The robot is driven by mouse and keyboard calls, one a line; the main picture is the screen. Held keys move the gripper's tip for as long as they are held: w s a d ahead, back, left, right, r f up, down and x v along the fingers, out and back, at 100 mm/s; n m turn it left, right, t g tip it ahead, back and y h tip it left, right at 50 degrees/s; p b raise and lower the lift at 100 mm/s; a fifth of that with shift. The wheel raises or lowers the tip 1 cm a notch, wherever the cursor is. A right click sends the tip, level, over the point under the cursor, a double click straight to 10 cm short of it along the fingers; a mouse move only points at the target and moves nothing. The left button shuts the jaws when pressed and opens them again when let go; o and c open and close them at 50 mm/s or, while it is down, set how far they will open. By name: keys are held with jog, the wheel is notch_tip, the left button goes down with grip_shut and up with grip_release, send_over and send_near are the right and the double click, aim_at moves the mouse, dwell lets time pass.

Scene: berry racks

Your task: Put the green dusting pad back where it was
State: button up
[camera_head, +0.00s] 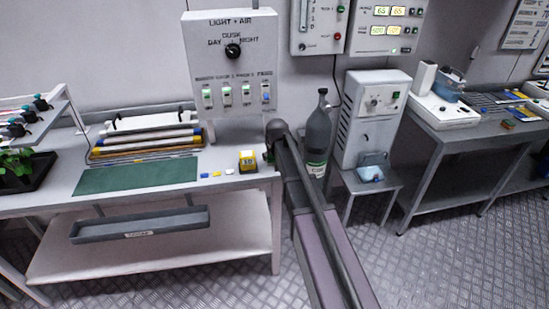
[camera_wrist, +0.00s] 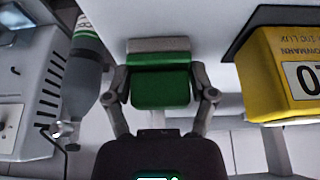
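The green dusting pad (camera_wrist: 161,82), a green block with a grey-beige strip along its far edge, sits between the two fingers of my gripper (camera_wrist: 160,75) in the wrist view. The fingers close on its two sides, and it appears held. In the head view my gripper (camera_head: 270,150) is at the right end of the left workbench, just right of a yellow box (camera_head: 248,161). Only a small bit of green shows there; the arm hides most of the pad. Whether the pad touches the bench is not clear.
The yellow box also shows close by at right in the wrist view (camera_wrist: 290,75). A grey gas cylinder (camera_head: 318,135) and a white cabinet (camera_head: 368,120) stand right of the arm. A green mat (camera_head: 135,177) and small coloured pieces (camera_head: 217,174) lie on the bench (camera_head: 60,202).

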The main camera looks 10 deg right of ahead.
jog(key=shift+o, duration=1)
jog(key=shift+s+r, duration=0.1)
jog(key=shift+r, duration=0.1)
jog(key=p+v, duration=1.1)
jog(key=shift+r, duration=0.3)
jog(key=shift+s, duration=0.1)
jog(key=s+f+g, duration=0.1)
jog(key=s+g, duration=0.3)
jog(key=s, duration=2)
jog(key=shift+s+d+f+g, duration=0.2)
jog(key=shift+s+d+g, duration=0.1)
